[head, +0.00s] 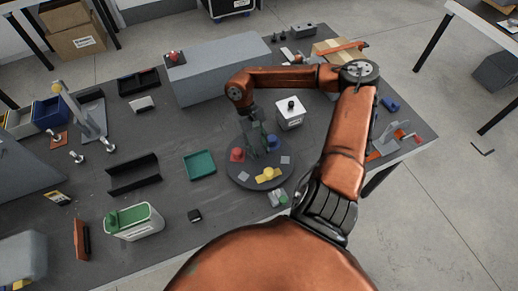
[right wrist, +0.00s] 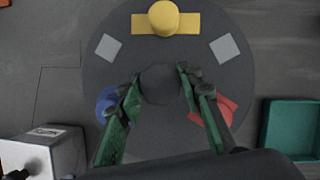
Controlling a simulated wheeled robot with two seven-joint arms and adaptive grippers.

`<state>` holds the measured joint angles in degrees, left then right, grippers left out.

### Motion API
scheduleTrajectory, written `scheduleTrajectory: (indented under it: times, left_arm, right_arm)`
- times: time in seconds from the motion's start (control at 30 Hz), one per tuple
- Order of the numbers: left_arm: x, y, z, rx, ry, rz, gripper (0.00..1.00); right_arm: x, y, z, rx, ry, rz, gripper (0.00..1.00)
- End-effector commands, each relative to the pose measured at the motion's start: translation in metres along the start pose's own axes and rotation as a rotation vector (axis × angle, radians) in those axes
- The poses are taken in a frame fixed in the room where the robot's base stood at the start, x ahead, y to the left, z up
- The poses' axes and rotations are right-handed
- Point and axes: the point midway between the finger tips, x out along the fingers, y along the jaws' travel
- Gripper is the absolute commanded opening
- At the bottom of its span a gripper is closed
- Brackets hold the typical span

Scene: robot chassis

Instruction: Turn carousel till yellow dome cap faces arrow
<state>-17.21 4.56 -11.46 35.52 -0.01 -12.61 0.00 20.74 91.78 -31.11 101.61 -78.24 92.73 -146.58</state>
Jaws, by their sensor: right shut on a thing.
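The carousel is a round dark disc (head: 238,179), also in the right wrist view (right wrist: 105,65). The yellow dome cap (head: 268,172) sits on a yellow plate at its front side in the head view; it is at the top of the right wrist view (right wrist: 164,18). A red cap (head: 237,155) and a blue cap (head: 272,142) stand on the disc too. My right gripper (right wrist: 160,88) is over the disc's middle, its green fingers shut on the dark central knob (right wrist: 160,83). I cannot make out the arrow. My left gripper is not in view.
A small pale item (head: 278,197) lies by the disc's front edge; I cannot tell what it is. A green tray (head: 200,165) is left of the disc, a white box (head: 290,114) behind it. A black block (head: 195,215) lies front left.

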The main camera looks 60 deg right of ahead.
Motion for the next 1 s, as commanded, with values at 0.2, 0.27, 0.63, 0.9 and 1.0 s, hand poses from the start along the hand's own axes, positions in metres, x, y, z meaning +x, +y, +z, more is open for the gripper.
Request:
scheduleTrajectory:
  times: [0.2,0.27,0.63,0.9,1.0]
  left_arm:
    - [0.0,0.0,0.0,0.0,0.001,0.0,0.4]
    - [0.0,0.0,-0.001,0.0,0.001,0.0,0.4]
    - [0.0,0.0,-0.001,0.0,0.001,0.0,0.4]
    - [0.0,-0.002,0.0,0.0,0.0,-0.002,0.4]
    - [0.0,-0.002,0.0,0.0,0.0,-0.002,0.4]
  right_arm:
    - [0.0,0.001,0.0,0.001,-0.001,0.001,0.0]
    - [0.0,0.001,0.0,0.001,-0.001,0.001,0.35]
    - [0.0,0.0,0.0,0.001,-0.001,0.001,0.51]
    - [-0.011,0.0,-0.001,0.002,0.003,0.0,0.51]
    - [-0.028,0.0,-0.001,0.002,0.004,0.0,0.51]
